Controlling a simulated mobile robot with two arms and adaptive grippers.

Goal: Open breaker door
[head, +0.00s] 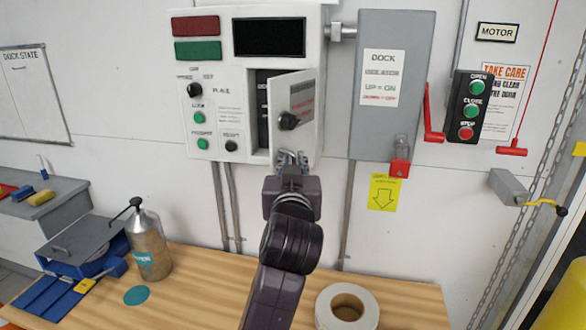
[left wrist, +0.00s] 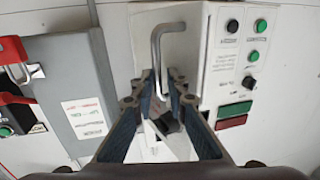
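The white control panel (head: 300,20) hangs on the wall. Its small breaker door (head: 306,92) stands partly open, swung out, with a dark opening (head: 262,120) at its left. A black knob (head: 289,120) sits on the door's front. My left gripper (head: 291,156) is at the door's lower edge, below the knob. In the left wrist view its fingers (left wrist: 163,78) are apart, with a light panel and a dark part seen between them. My right gripper is not in view.
A grey isolator box (head: 390,30) with a red lever (head: 432,115) is right of the panel. Below, the wooden bench (head: 200,300) holds a spray bottle (head: 148,245) and a tape roll (head: 346,305). A motor button box (head: 468,106) is further right.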

